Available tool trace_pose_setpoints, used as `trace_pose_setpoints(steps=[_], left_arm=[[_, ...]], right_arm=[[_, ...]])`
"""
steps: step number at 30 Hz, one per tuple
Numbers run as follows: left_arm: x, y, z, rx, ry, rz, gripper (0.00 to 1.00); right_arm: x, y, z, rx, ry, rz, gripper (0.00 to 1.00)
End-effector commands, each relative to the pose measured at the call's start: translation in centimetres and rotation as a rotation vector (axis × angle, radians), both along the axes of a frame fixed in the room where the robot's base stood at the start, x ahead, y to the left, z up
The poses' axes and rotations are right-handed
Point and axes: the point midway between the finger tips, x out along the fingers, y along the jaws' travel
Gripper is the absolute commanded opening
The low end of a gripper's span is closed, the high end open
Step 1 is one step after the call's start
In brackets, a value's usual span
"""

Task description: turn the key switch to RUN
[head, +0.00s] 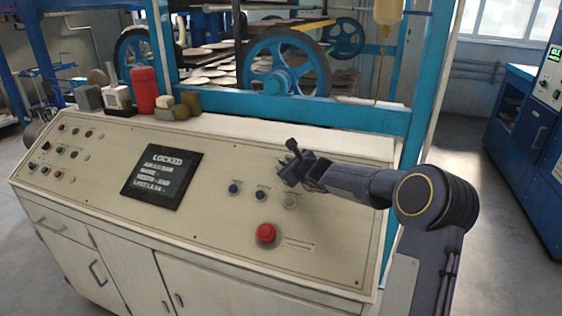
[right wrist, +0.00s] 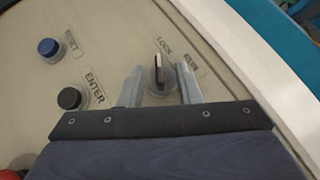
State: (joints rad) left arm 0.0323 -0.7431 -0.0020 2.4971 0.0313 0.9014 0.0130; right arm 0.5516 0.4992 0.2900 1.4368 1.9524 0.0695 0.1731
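The key switch (right wrist: 157,70) shows in the right wrist view as a dark upright key in a round pale base. Its tip points towards the LOCK label (right wrist: 164,46); the RUN label (right wrist: 190,60) is to the right. My right gripper (right wrist: 160,88) is open, with one grey finger on each side of the key and a visible gap to it. In the head view my right gripper (head: 288,168) is low over the sloped panel, and I cannot make out the key there. My left gripper is out of view.
The panel (head: 215,150) carries a screen (head: 161,178) reading LOCKED, a red button (head: 266,233), a blue button (head: 234,188) and a black button (head: 261,194). A red canister (head: 144,89) and small items stand on the ledge at the left. A blue frame post (head: 428,80) rises behind.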

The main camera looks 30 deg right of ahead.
Motion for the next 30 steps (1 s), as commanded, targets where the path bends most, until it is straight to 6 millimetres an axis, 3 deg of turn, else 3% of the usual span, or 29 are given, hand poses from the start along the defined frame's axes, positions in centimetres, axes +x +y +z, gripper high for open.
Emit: trace_pose_setpoints(steps=[6,15,22,30], left_arm=[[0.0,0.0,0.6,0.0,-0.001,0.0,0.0],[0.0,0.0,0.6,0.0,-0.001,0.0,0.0],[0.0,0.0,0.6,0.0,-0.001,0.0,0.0],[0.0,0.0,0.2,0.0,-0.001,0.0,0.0]], right_arm=[[2.0,-0.1,-0.7,0.0,0.0,0.001,0.31],[2.3,-0.1,-0.7,-0.002,-0.001,0.001,0.31],[2.2,-0.1,-0.8,-0.002,0.0,0.001,0.01],[2.2,-0.1,-1.0,-0.002,0.001,-0.003,0.0]])
